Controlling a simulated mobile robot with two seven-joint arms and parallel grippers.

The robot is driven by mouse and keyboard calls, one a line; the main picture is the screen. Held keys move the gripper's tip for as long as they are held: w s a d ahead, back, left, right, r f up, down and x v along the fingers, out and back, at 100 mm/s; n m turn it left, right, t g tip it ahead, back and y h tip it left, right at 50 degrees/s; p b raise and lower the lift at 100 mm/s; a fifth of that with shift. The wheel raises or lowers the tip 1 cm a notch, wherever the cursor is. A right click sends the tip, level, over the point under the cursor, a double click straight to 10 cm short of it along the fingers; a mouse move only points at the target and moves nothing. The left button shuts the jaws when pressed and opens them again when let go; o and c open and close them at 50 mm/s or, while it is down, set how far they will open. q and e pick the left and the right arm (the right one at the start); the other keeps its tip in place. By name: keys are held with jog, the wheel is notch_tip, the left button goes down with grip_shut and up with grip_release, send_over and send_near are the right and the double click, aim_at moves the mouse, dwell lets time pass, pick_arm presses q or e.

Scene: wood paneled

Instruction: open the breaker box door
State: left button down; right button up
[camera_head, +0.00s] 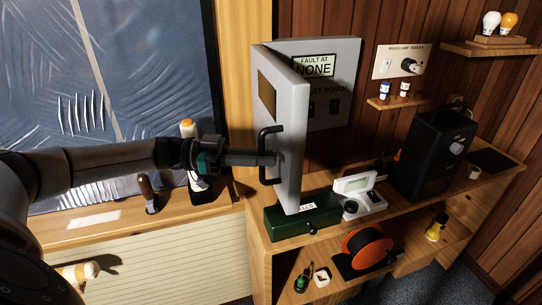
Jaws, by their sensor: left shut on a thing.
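The grey breaker box (343,90) is mounted on the wood-paneled wall. Its label reads "FAULT AT NONE". Its door (290,155) stands swung out from the box, with the inside panel showing behind it. A black bar handle (264,155) is on the door's outer face. My left gripper (268,158) reaches in from the left and is shut on the handle. The fingertips are partly hidden by the handle. My right gripper is not in view.
A green box (302,216) stands on the wooden shelf (385,212) just below the door. A white meter (359,194) and a black machine (433,150) stand further right. An orange reel (367,247) is on the lower shelf. Bottles (188,129) stand by the window behind my left arm.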

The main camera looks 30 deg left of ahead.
pick_arm(q)
jog(key=shift+s+a, duration=0.3)
jog(key=shift+a, duration=0.2)
jog(key=c, duration=1.1)
grip_release()
jog(key=b+v, duration=0.4)
jog(key=v, duration=1.1)
jog(key=shift+a+r, duration=0.1)
jog(key=shift+a, duration=0.05)
